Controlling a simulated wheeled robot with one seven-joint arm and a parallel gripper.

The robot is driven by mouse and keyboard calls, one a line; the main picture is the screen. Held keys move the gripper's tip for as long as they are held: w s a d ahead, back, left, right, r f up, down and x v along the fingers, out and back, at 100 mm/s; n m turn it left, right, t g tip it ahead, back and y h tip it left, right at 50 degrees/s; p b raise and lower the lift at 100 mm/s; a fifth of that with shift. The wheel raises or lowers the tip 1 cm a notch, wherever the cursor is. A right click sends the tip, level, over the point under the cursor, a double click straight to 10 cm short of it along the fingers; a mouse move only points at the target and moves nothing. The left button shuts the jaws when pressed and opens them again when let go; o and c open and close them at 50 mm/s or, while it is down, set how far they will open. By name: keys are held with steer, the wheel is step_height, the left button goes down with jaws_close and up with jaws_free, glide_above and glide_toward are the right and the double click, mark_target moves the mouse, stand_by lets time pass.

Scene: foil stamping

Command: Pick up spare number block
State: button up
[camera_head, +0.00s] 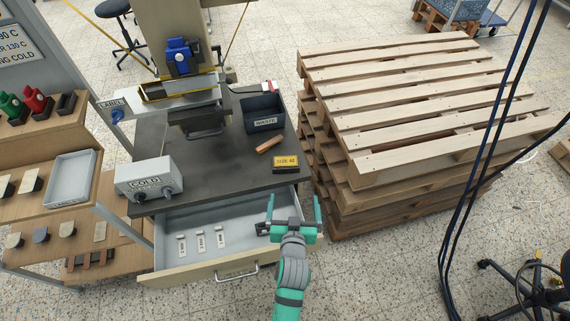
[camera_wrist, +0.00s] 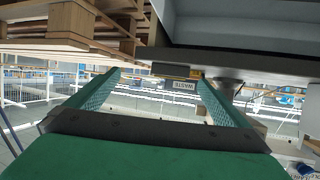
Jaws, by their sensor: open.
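Several small pale blocks with dark marks lie in the open drawer (camera_head: 240,204): a left one (camera_head: 181,244), a middle one (camera_head: 200,242) and a right one (camera_head: 220,238). Their marks are too small to read, so I cannot tell which is the spare number block. My gripper (camera_head: 294,205) is over the right end of the drawer, to the right of these blocks. Its teal fingers are spread apart with nothing between them. In the wrist view my gripper (camera_wrist: 157,82) is also open and empty, and no block shows there.
On the dark table (camera_head: 225,165) above the drawer stand a grey control box marked COLD (camera_head: 149,178), a yellow-black SIZE 42 box (camera_head: 286,164), a brown bar (camera_head: 269,145) and a WASTE bin (camera_head: 264,115). Stacked wooden pallets (camera_head: 400,100) stand close on the right.

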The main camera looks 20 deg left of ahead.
steer(key=n+y, duration=0.1)
glide_toward(286, 163)
steer(key=shift+g, duration=0.4)
steer(key=x, duration=0.4)
steer(key=r+x, duration=0.1)
steer(key=x, duration=0.1)
steer(key=shift+w, duration=0.15)
steer(key=shift+f+x, duration=0.2)
steer(key=shift+x, duration=1.2)
steer(key=shift+f+x, duration=0.2)
steer(key=shift+x, duration=1.15)
steer(key=shift+s, duration=0.3)
steer(key=c, duration=1.8)
steer(key=shift+w+r, duration=0.1)
steer(key=shift+r, duration=0.15)
steer(key=c, duration=0.4)
